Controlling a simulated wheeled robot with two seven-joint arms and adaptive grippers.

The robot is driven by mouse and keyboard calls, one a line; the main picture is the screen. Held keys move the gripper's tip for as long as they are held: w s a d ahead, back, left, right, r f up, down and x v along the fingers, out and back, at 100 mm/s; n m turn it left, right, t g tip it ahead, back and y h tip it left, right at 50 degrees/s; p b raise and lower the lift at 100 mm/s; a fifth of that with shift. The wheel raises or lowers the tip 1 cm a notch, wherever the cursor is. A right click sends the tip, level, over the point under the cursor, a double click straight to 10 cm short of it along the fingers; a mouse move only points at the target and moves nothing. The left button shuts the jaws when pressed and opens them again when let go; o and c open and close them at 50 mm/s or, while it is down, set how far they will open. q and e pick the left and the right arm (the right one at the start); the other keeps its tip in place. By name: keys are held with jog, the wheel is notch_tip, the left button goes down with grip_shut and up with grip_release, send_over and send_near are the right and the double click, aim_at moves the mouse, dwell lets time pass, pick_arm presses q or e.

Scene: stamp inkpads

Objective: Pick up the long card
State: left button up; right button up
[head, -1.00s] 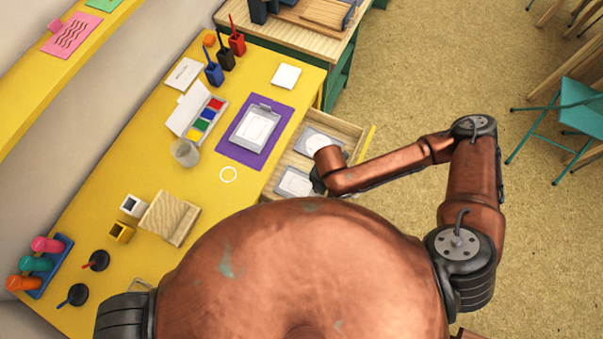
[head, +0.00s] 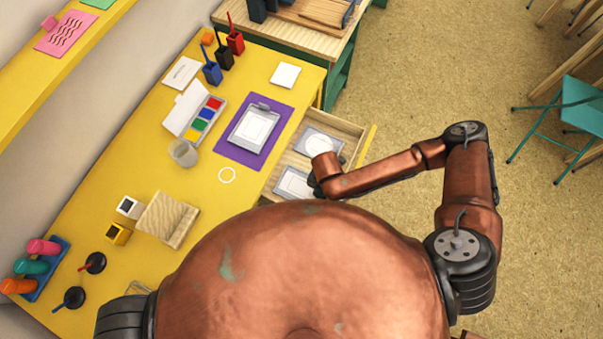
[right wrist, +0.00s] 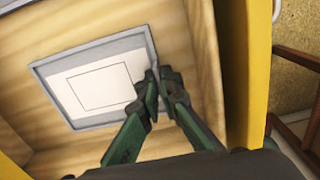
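A grey-framed white card with a printed rectangle (head: 292,183) lies flat in the open drawer, in the near part. It also shows large in the right wrist view (right wrist: 95,85). A second grey-framed card, with a circle (head: 316,142), lies farther back in the drawer. No label shows which is the long card. My right gripper (right wrist: 160,74) is at the right edge of the rectangle card, its dark green fingers close together. Whether they pinch the frame cannot be told. The head view mostly hides this gripper behind my arm. My left gripper is not in view.
The drawer's wooden walls and yellow front (head: 367,145) surround the right gripper closely.

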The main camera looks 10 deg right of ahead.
jog(key=shift+r, duration=0.15)
grip_shut()
